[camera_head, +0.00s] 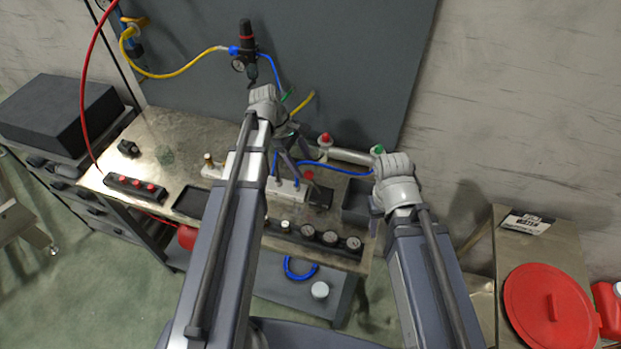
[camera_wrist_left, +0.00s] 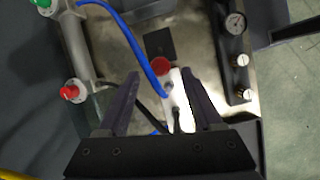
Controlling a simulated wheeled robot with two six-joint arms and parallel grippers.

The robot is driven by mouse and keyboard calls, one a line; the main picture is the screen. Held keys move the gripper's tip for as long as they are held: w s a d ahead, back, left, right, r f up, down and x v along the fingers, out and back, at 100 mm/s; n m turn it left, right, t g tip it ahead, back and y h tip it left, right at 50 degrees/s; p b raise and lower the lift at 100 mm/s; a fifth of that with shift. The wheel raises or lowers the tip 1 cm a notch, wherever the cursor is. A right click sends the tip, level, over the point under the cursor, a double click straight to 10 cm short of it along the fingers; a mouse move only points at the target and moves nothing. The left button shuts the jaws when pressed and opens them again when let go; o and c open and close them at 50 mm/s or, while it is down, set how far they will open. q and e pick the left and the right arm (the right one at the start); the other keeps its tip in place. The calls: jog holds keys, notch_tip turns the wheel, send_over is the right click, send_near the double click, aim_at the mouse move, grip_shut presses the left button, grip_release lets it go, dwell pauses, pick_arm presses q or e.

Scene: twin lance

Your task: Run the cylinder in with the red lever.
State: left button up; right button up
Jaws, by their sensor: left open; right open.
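The cylinder (camera_head: 350,155) is a pale tube at the back right of the bench, with a red fitting (camera_head: 325,138) at one end and a green one (camera_head: 377,150) at the other. It shows at upper left in the left wrist view (camera_wrist_left: 75,45). The red lever's round knob (camera_head: 308,175) is on a white valve block (camera_head: 285,190). My left gripper (camera_head: 294,163) is open above the block. In the left wrist view the knob (camera_wrist_left: 160,66) appears between its fingertips (camera_wrist_left: 161,73); contact cannot be told. My right gripper (camera_head: 374,203) is open, right of the bench, its fingers mostly hidden.
Blue hoses (camera_head: 335,168) loop between block and cylinder. Several gauges (camera_head: 330,238) line the bench's front edge. A dark tray (camera_head: 190,203) and a red-button box (camera_head: 136,188) lie left. A grey bin (camera_head: 356,208) stands right. A red-lidded drum (camera_head: 550,308) is at lower right.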

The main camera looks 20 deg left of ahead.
aim_at(311, 179)
pick_arm(q)
jog(key=b+x, duration=0.6)
jog(key=x, duration=0.1)
jog(key=shift+f, duration=0.1)
jog(key=shift+c, duration=0.3)
grip_shut()
dwell(1.0)
